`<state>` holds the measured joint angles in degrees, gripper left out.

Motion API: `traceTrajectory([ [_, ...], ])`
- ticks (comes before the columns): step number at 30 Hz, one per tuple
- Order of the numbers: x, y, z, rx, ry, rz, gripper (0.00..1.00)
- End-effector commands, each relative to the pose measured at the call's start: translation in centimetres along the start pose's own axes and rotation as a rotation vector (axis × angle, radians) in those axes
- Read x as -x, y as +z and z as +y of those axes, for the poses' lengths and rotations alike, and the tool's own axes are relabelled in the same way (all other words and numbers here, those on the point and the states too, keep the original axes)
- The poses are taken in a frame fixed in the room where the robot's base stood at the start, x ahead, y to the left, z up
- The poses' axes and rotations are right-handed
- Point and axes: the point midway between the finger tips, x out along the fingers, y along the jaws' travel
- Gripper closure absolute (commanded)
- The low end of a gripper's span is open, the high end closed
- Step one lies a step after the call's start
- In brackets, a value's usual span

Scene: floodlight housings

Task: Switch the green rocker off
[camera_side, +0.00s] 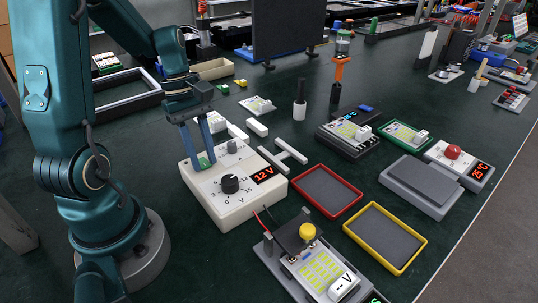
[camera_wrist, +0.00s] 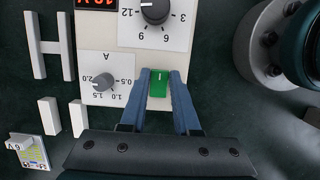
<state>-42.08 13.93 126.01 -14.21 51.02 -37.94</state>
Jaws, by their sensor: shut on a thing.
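The green rocker (camera_wrist: 158,88) sits on the cream power supply (camera_side: 246,209), with a white line mark on its face. In the side view the rocker (camera_side: 204,161) is partly hidden by my fingers. My gripper (camera_wrist: 160,75) reaches down over it with its blue fingers, one on each side, shut on the rocker. The gripper (camera_side: 205,155) also shows at the supply's back left corner in the side view. The supply's red display (camera_side: 264,174) is lit and reads 12 V. The black voltage knob (camera_side: 230,184) and the smaller grey knob (camera_wrist: 103,82) are beside the rocker.
A red-rimmed tray (camera_side: 326,192) and a yellow-rimmed tray (camera_side: 386,237) lie to the right. White bars (camera_side: 283,151) lie close behind the supply. Bare dark green table lies between these things.

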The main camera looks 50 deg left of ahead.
Motion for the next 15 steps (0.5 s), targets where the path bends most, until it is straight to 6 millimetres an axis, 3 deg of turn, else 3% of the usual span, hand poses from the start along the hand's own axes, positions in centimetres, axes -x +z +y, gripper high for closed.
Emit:
traceTrajectory([
  [7, 0.02, -0.03, -0.06, -0.001, -0.002, 0.001, 1.00],
  [8, 0.02, -0.04, -0.06, -0.001, -0.002, 0.001, 0.62],
  [9, 0.02, -0.04, -0.06, -0.001, -0.002, 0.002, 0.47],
  [10, 0.02, -0.03, -0.05, -0.001, -0.002, 0.002, 0.40],
  [15, 0.02, -0.02, -0.03, -0.001, -0.001, 0.002, 0.40],
])
